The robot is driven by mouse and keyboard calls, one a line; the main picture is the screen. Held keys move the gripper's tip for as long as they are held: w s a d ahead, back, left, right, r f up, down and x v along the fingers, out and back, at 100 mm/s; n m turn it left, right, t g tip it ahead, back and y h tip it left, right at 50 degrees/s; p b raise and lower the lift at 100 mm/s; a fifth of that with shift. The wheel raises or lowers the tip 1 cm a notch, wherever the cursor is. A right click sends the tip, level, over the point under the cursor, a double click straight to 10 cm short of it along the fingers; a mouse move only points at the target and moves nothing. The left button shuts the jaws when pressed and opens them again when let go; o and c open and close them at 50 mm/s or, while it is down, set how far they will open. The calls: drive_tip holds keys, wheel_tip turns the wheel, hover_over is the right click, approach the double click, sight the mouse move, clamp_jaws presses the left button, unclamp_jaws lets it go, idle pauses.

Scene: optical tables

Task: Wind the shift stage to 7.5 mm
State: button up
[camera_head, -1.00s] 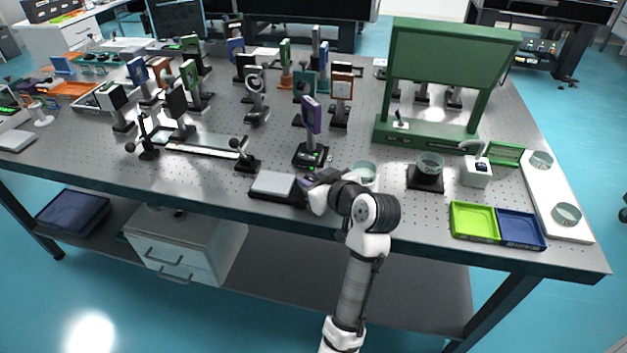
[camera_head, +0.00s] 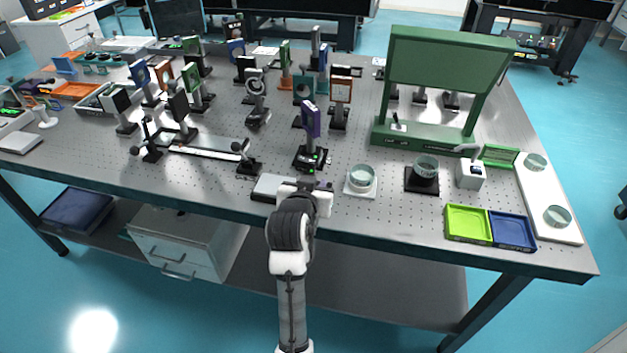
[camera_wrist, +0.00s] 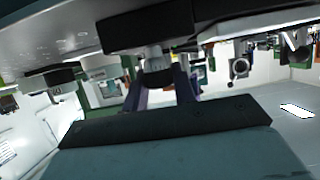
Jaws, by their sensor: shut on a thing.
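The shift stage (camera_head: 310,157) is a black base with a small green-lit display, bearing an upright purple-framed optic (camera_head: 311,121). It stands near the table's front edge. My gripper (camera_head: 312,184) is at the stage's front side, low over the table. In the wrist view the picture is tilted and the black stage body (camera_wrist: 190,20) fills the top. A grey round knob (camera_wrist: 154,74) projects from it between the two fingers of my gripper (camera_wrist: 160,92), which are shut on it. The stage's reading is too small to read.
A flat grey-topped box (camera_head: 268,188) lies just left of my gripper. A glass dish on a white pad (camera_head: 361,190) is close on the right. A green tray (camera_head: 468,225) and a blue tray (camera_head: 513,231) lie farther right. Several mounted optics crowd behind the stage.

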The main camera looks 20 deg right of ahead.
drive_tip(key=shift+m+g+h, duration=0.9)
drive_tip(key=shift+m+h, duration=0.1)
drive_tip(key=shift+m, duration=0.1)
drive_tip(key=o, duration=1)
drive_tip(key=shift+p+v, duration=3.1)
drive_tip(key=shift+v, duration=3.85)
